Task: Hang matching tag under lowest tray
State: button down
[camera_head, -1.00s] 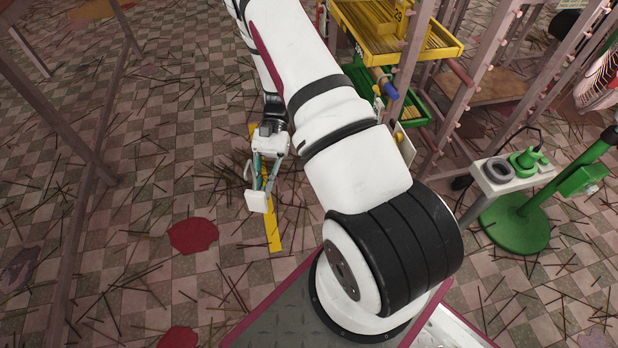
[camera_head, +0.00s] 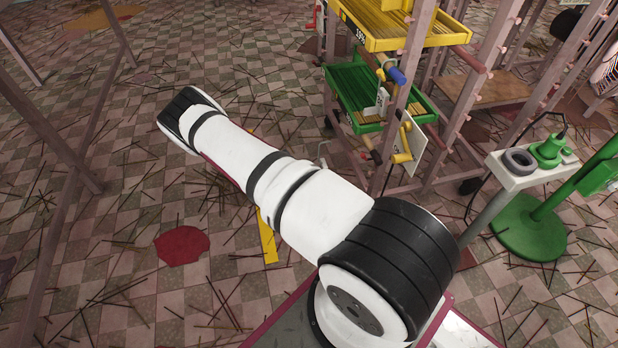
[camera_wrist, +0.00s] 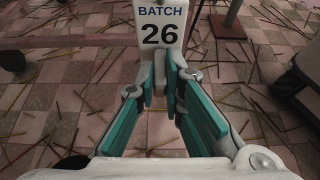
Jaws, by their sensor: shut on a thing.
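In the wrist view my gripper (camera_wrist: 160,86) is shut on a white tag (camera_wrist: 160,25) printed "BATCH 26". The tag stands upright beyond the fingertips, and its top edge is cut off. In the head view my arm hides the gripper and the held tag. A green tray (camera_head: 338,76) is the lowest tray I see on the rack, under a yellow tray (camera_head: 362,44) whose front label is too small to read surely. A small white tag (camera_head: 383,99) shows at the green tray, and a larger pale plate (camera_head: 411,158) is beside a post.
Pinkish rack posts (camera_head: 405,75) with pegs stand around the trays. At right are a small white stand (camera_head: 508,178) with a dark ring and a green base (camera_head: 528,222). Thin sticks litter the checkered floor. A red patch (camera_head: 182,245) lies at left.

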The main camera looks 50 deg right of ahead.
jog(key=s+d+f+p, duration=0.2)
jog(key=s+d, duration=0.5)
jog(key=d, duration=0.5)
jog(key=shift+s+d+f, duration=0.15)
jog(key=shift+s+d, duration=0.2)
jog(key=shift+s, duration=0.05)
dwell(1.1)
jog(key=c, duration=1.3)
grip_release()
jog(key=w+a+b, duration=0.2)
jog(key=w+a, duration=0.2)
jog(key=a, duration=0.3)
jog(key=shift+w+a, duration=0.35)
dwell(0.4)
